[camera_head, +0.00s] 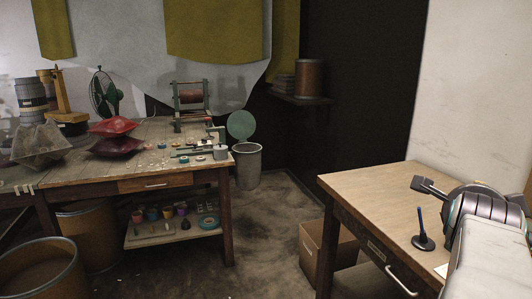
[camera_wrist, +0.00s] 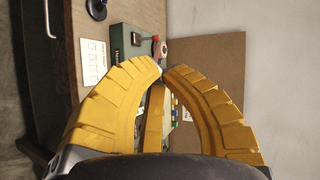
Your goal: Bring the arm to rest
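My gripper (camera_wrist: 162,70) fills the lower half of the wrist view. Its two curved yellow fingers come together at the tips, and I see nothing held at the tips. A yellow strip (camera_wrist: 154,118) shows between the fingers; I cannot tell what it belongs to. In the head view, my arm reaches in from the lower right over the right-hand desk (camera_head: 375,185); the fingers do not show there. Behind the fingers in the wrist view are a grey-green device (camera_wrist: 130,40) with a red-tipped part (camera_wrist: 157,45), a white sheet (camera_wrist: 94,62) and a brown board (camera_wrist: 205,65).
A black pen stand (camera_head: 424,242) with a blue pen is on the desk close to my arm. A cardboard box (camera_head: 315,250) stands beside the desk. A cluttered workbench (camera_head: 90,180) is at the left, with a bin (camera_head: 247,165) behind it. Floor between is clear.

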